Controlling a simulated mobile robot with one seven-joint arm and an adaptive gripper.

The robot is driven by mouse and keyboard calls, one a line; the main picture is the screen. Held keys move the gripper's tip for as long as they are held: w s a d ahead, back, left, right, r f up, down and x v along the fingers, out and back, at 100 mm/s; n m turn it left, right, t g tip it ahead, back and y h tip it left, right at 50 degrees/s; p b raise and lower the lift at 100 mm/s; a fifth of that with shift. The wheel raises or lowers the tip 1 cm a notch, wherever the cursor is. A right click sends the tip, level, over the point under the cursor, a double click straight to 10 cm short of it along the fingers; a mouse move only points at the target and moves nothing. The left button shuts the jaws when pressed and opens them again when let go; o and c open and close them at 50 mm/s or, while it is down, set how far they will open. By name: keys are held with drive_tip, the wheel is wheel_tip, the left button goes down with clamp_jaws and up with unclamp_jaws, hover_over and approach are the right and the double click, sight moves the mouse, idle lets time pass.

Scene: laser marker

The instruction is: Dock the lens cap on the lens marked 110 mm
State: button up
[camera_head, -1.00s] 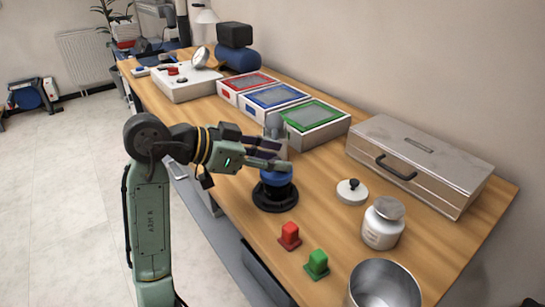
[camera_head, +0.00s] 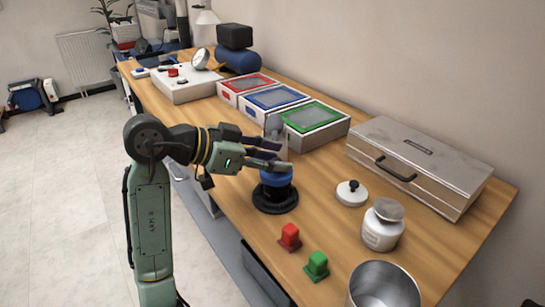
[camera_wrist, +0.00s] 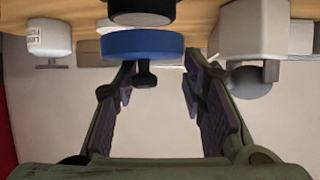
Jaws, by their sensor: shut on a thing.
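A blue disc with a dark knob, which looks like the lens cap, shows in the wrist view (camera_wrist: 143,45) with the knob between my fingers. In the head view the blue disc (camera_head: 276,178) sits over a round black piece (camera_head: 275,198) on the table. My gripper (camera_head: 284,167) is shut on the blue cap by its knob, just above that black piece. In the wrist view (camera_wrist: 157,78) the finger contact is hard to see. I cannot tell whether the disc touches the black piece. No 110 mm marking is legible.
A white lid with black knob (camera_head: 352,193), a white jar (camera_head: 381,231), red (camera_head: 289,237) and green (camera_head: 317,265) blocks and a metal pot (camera_head: 383,289) stand nearby. A green-framed case (camera_head: 316,124) is behind, a metal toolbox (camera_head: 419,164) at right.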

drive_tip(key=shift+r, duration=0.15)
drive_tip(key=shift+r+p, duration=0.7)
idle(0.7)
drive_tip(key=o, duration=0.5)
drive_tip(key=shift+o, duration=0.2)
drive_tip(key=shift+a, duration=0.1)
drive_tip(key=p+v, duration=0.4)
drive_tip(key=v, duration=0.6)
drive_tip(key=shift+s+a, duration=0.2)
drive_tip(key=shift+a, duration=0.15)
